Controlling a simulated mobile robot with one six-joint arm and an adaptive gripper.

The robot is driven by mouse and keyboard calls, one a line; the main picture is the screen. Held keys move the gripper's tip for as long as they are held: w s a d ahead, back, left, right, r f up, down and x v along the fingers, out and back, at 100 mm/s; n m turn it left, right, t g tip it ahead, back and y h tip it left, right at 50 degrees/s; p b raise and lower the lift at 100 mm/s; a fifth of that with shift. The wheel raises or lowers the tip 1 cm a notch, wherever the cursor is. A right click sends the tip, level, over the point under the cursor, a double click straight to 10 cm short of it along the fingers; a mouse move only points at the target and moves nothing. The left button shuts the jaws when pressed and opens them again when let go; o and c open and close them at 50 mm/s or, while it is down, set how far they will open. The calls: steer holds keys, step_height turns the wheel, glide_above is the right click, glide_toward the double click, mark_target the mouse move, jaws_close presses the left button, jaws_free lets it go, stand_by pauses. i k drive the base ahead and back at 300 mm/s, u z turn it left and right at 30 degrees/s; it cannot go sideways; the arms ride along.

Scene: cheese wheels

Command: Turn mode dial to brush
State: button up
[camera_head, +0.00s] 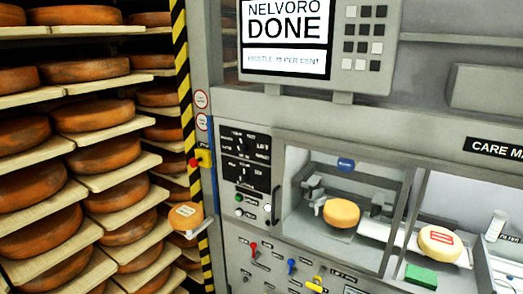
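A black dial panel (245,160) is on the grey machine front, left of the window. It carries two dark dials, an upper one (241,148) and a lower one (241,173), with small white labels around them. The labels are too small to read surely, so I cannot tell which dial is the mode dial or where either points. My gripper is not in view.
A screen (285,30) reads "NELVORO DONE", beside a keypad (364,38). Cheese wheels fill shelves (60,145) at left, beyond a striped post (181,60). One wheel (341,212) sits behind the window.

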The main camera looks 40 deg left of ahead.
mark_target(243, 148)
steer(key=z, duration=0.4)
steer(key=k, duration=1)
steer(key=u, duration=1.3)
steer(key=i, duration=0.9)
steer(key=z, duration=0.1)
